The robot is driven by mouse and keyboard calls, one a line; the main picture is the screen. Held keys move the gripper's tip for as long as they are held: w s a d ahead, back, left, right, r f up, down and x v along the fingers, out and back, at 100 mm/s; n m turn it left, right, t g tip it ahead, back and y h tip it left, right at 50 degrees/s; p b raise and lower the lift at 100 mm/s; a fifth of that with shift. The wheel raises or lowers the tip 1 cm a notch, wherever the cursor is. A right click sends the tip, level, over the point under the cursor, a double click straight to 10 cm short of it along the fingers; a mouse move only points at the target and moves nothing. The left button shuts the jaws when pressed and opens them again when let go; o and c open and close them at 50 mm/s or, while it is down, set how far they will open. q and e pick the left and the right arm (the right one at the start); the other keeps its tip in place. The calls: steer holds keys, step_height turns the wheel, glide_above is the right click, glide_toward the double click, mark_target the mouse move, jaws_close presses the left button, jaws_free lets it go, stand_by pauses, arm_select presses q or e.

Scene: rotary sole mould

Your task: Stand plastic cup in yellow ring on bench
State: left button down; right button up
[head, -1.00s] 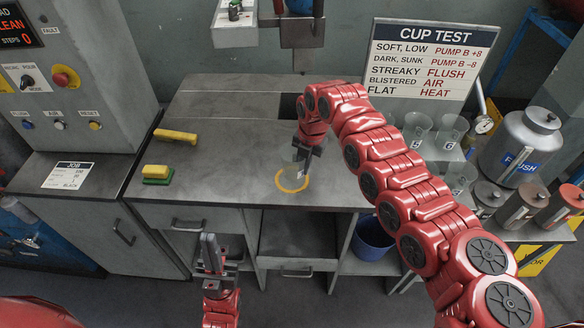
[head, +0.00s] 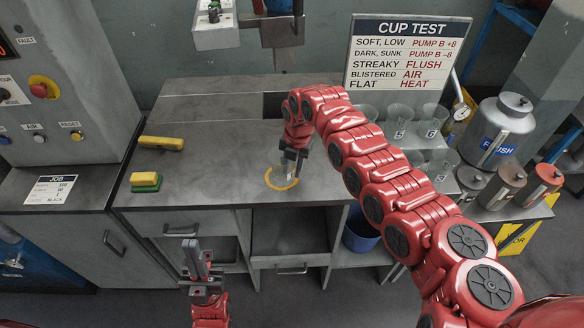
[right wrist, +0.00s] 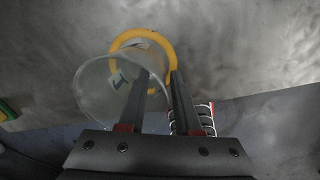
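The yellow ring (head: 270,184) lies flat on the grey bench (head: 225,185) near its front edge. A clear plastic cup (head: 280,166) is at the ring, partly hidden by my right gripper (head: 291,160). In the right wrist view the cup (right wrist: 96,92) has its mouth toward the camera and overlaps the ring (right wrist: 150,36). One finger shows within the cup's outline and the other outside it, with a gap between them. I cannot tell whether the cup's base rests fully inside the ring. My left gripper (head: 196,257) is empty in front of the bench, its fingers close together.
Several clear cups (head: 432,128) stand on a rack at the right, beside a flush can (head: 500,135). A yellow bar (head: 161,143) and a green-yellow block (head: 145,182) lie on the bench's left. A blue bin (head: 360,238) is below. The bench middle is clear.

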step_height(320, 180, up, 12)
steer(key=d+b, duration=0.1)
steer(key=b, duration=0.2)
steer(key=shift+s+b, duration=0.25)
steer(key=shift+b, duration=0.1)
